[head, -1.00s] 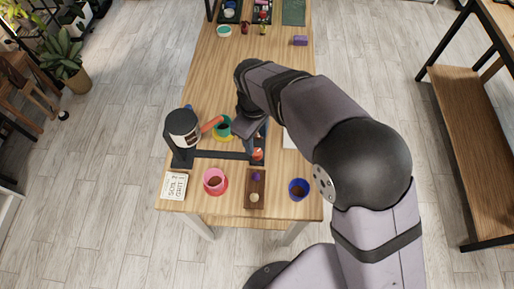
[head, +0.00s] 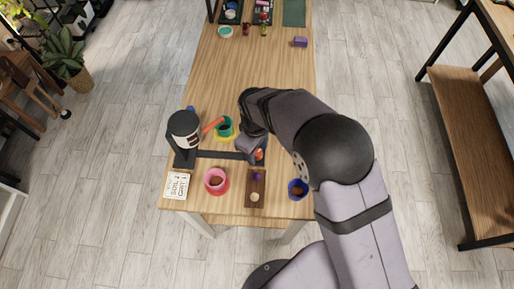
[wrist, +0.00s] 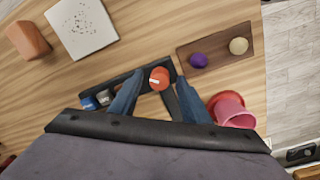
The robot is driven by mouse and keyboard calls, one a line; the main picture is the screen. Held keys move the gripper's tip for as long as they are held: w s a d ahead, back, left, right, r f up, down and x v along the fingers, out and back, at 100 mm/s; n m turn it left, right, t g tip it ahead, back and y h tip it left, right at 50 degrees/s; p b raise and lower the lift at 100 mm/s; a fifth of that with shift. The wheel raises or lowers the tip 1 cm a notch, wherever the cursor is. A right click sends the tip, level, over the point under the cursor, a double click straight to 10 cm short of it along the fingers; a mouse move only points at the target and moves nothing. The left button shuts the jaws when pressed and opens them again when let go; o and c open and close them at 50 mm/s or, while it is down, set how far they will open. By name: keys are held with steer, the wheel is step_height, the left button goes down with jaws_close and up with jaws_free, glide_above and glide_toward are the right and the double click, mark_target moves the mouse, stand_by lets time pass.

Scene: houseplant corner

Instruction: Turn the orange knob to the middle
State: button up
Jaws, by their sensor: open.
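The orange knob (head: 260,155) sits at the right end of a dark bar on the table. In the wrist view the knob (wrist: 159,78) shows from above, with a pale mark on its left side. My gripper (wrist: 157,82) is open, its two blue fingers pointing down on either side of the knob. I cannot tell whether they touch it. In the head view my gripper (head: 254,146) is partly hidden by my own wrist.
A wooden tray (head: 255,203) holds a purple ball and a cream ball. A pink pot (head: 216,180) stands left of it, a blue pot (head: 298,188) right. A green pot (head: 224,127) stands near the spout. The table's middle is clear.

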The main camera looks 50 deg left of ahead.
steer(key=c, duration=1)
steer(key=shift+c, duration=0.2)
steer(key=shift+m, duration=0.4)
steer(key=m+b, duration=0.1)
steer(key=m, duration=0.3)
steer(key=shift+a, duration=0.1)
steer(key=shift+w+m+h+b, duration=0.1)
steer(key=shift+m+h+b, duration=0.25)
steer(key=shift+m, duration=2.15)
steer(key=o, duration=1)
